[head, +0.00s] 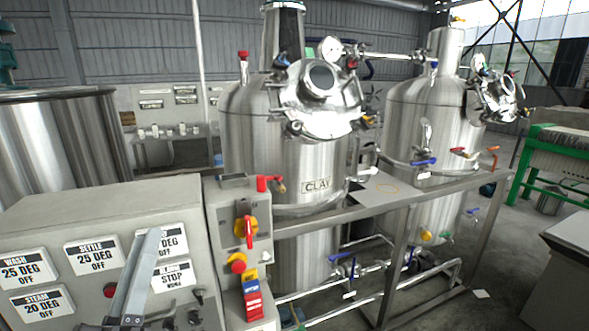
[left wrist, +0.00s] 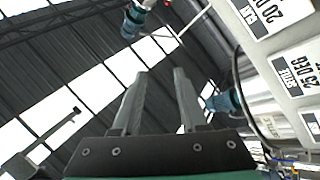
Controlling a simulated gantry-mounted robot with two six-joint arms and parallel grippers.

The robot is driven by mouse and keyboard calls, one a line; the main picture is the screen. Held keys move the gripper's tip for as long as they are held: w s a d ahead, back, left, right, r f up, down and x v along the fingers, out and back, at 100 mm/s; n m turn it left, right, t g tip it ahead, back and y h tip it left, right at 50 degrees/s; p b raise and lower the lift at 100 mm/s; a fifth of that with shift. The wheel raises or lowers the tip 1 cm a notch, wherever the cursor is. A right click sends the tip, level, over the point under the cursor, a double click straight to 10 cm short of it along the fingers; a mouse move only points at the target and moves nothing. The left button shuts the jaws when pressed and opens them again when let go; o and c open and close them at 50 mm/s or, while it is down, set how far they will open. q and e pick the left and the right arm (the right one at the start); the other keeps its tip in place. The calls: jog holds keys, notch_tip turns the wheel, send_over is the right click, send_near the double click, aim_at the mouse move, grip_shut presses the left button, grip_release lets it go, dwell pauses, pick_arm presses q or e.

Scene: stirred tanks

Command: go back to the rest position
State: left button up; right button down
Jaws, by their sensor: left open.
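My left gripper (head: 152,238) is in front of the grey control panel (head: 65,222) at the lower left of the head view. Its fingers point up and partly cover the labels on the right side of the panel. In the left wrist view the left gripper (left wrist: 160,74) shows two grey fingers standing apart with nothing between them. My right gripper is in neither view.
A steel tank marked CLAY (head: 318,184) and a second tank (head: 408,110) stand behind a metal frame. A narrow switch box (head: 226,215) with red and yellow knobs adjoins the panel. A green-framed unit (head: 545,140) stands at the right.

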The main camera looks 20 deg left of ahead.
pick_arm(q)
jog(key=s+d+r+m+t+h, duration=0.2)
jog(key=d+r+m+t+h, duration=0.1)
jog(key=d+r+m+h, duration=0.4)
jog(key=s+d+r+m+t+h, duration=0.2)
jog(key=d+r+m+h, duration=0.25)
jog(key=r, duration=0.55)
notch_tip(320, 180, up, 38)
jog(key=m+p, duration=0.2)
jog(key=p, duration=3.7)
jog(key=shift+w+a+f, duration=0.25)
jog(key=shift+w, duration=0.05)
